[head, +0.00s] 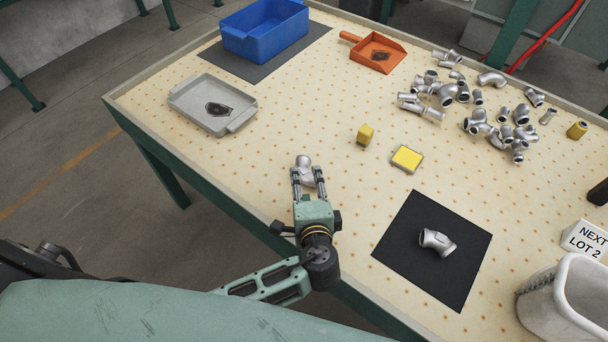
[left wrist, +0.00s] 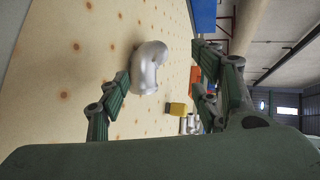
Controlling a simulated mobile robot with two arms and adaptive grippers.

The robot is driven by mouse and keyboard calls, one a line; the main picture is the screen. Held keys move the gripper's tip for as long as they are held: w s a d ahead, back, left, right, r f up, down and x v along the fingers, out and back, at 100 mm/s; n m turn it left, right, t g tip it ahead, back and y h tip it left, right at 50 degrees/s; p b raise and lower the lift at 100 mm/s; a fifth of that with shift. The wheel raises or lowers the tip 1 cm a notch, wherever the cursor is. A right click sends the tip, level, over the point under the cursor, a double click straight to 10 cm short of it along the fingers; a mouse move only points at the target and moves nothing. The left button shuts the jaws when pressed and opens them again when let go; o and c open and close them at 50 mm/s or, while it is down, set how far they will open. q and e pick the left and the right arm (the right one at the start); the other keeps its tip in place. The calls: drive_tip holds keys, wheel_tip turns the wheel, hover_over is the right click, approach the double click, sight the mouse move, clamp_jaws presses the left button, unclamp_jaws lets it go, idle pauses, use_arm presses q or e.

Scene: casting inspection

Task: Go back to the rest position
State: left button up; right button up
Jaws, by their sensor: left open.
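My left gripper (head: 309,184) is open above the near left part of the table in the head view. A silvery pipe fitting (head: 304,165) lies at its fingertips, partly hidden by them. In the left wrist view the open fingers (left wrist: 160,95) stand apart, with the fitting (left wrist: 149,66) beyond and between them. I cannot tell whether the fingers touch it. My right gripper is in neither view.
A black mat (head: 410,255) holds another fitting (head: 437,241). A yellow block (head: 365,135) and a yellow-topped pad (head: 407,158) are nearby. Grey tray (head: 178,102), blue bin (head: 232,40), orange dustpan (head: 361,53), several fittings (head: 445,95) and white bin (head: 540,310) stand around.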

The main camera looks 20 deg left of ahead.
use_arm(q)
drive_tip(key=shift+v, duration=1.65)
